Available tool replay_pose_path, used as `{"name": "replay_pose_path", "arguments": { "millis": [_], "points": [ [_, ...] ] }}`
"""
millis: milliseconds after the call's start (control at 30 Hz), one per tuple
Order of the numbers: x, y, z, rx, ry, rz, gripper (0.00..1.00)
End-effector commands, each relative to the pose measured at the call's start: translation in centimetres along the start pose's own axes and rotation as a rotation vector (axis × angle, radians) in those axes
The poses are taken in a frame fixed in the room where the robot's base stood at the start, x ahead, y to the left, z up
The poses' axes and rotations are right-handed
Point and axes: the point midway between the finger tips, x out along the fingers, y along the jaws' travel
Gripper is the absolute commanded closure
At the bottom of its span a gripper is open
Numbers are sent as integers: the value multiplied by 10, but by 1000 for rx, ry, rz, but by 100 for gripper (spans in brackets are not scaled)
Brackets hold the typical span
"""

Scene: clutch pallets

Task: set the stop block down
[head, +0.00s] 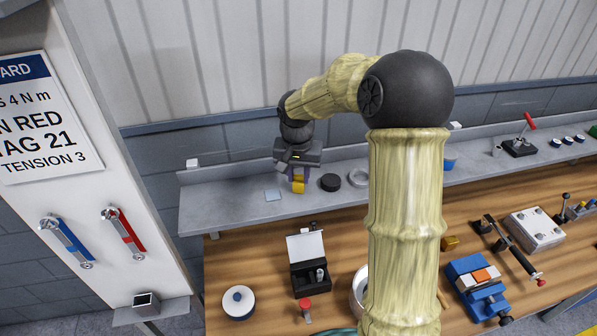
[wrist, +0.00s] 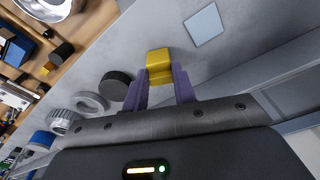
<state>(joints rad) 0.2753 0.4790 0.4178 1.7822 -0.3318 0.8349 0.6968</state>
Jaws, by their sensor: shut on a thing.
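The stop block appears to be the yellow block (head: 298,187); it also shows in the wrist view (wrist: 159,60). My gripper (head: 299,175) is shut on it, with a purple finger on each side in the wrist view (wrist: 160,78). The block is at or just above the grey shelf (head: 225,207); I cannot tell whether it touches. A pale square (head: 272,195) lies flat on the shelf, left of the block in the head view; it also shows in the wrist view (wrist: 204,25). The block is beside the square, not over it.
A black disc (head: 330,182) and a grey ring (head: 358,178) lie close to the right of my gripper. A small white block (head: 192,163) is at the shelf's left end. A black box with an open lid (head: 311,279) stands on the wooden bench below. The shelf left of the square is clear.

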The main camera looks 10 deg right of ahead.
Motion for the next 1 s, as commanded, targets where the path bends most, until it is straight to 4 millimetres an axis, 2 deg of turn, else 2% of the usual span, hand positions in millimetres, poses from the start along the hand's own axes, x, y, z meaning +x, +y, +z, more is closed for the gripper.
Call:
{"name": "replay_pose_path", "arguments": {
  "millis": [233, 267, 367, 767, 867, 1000],
  "points": [
    [3, 0, 0, -1, 1, 0, 96],
    [3, 0, 0, -1, 0, 0, 71],
    [2, 0, 0, -1, 0, 0, 52],
    [-3, 0, -1, 0, 2, 0, 52],
    [-12, 0, -1, 0, 5, 0, 52],
    [-35, 0, -1, -1, 7, -2, 52]
  ]
}}
